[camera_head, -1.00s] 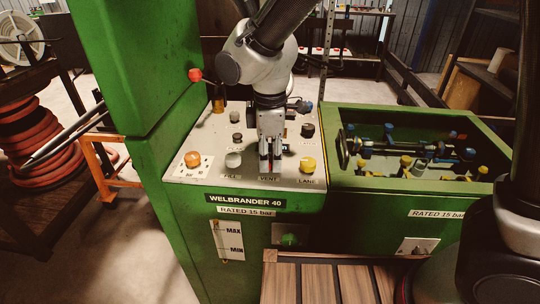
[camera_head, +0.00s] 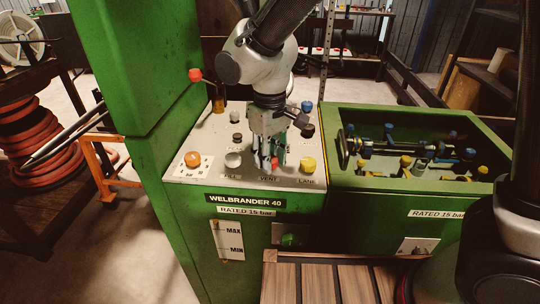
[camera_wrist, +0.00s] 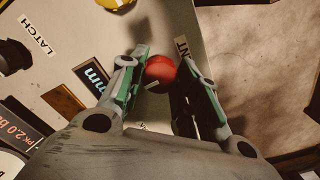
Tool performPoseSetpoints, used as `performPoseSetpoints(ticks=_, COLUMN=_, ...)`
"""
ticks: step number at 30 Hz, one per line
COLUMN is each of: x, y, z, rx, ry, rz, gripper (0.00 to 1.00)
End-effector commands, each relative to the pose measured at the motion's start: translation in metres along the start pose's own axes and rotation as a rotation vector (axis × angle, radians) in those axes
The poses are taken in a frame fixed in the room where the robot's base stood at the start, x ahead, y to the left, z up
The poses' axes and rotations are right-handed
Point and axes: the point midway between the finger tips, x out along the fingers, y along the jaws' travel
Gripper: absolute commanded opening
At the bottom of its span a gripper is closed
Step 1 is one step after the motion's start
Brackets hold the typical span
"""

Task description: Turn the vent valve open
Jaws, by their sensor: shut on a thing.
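The vent valve is a red knob (camera_wrist: 160,71) on the pale control panel, beside a label of which "NT" shows in the wrist view. In the head view only a small red part of the knob (camera_head: 275,163) shows, above the "VENT" label. My gripper (camera_wrist: 158,75) points down at the panel with its two green-padded fingers on either side of the knob, shut on it. In the head view my gripper (camera_head: 268,160) covers most of the knob. A white mark shows on the knob's near edge.
A yellow knob (camera_head: 307,165) stands close to the right, above "LANCE"-like lettering. A grey knob (camera_head: 233,159) and an orange knob (camera_head: 193,159) stand left. Dark knobs lie behind. A green tray of fittings (camera_head: 335,182) adjoins the panel at right.

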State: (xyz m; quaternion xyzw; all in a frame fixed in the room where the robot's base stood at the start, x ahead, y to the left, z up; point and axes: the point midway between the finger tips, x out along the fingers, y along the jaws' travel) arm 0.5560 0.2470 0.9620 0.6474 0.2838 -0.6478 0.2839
Motion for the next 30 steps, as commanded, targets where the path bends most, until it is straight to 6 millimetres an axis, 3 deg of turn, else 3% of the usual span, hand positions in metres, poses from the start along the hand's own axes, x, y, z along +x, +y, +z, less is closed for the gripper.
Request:
performPoseSetpoints(ticks=22, x=-0.0008, y=0.0001, z=-0.0009, rx=0.091, ry=0.003, rz=0.0, gripper=0.08)
performPoseSetpoints(ticks=23, x=-0.0008, y=0.0001, z=-0.001, rx=0.091, ry=0.003, rz=0.0, gripper=0.34)
performPoseSetpoints(ticks=24, x=-0.0008, y=0.0001, z=-0.0009, rx=0.091, ry=0.003, rz=0.0, gripper=0.41)
performPoseSetpoints(ticks=27, x=-0.0006, y=0.0001, z=-0.0007, rx=0.091, ry=0.002, rz=0.0, gripper=0.55)
performPoseSetpoints(ticks=30, x=-0.0004, y=0.0001, z=-0.0005, rx=0.09, ry=0.002, rz=0.0, gripper=0.55)
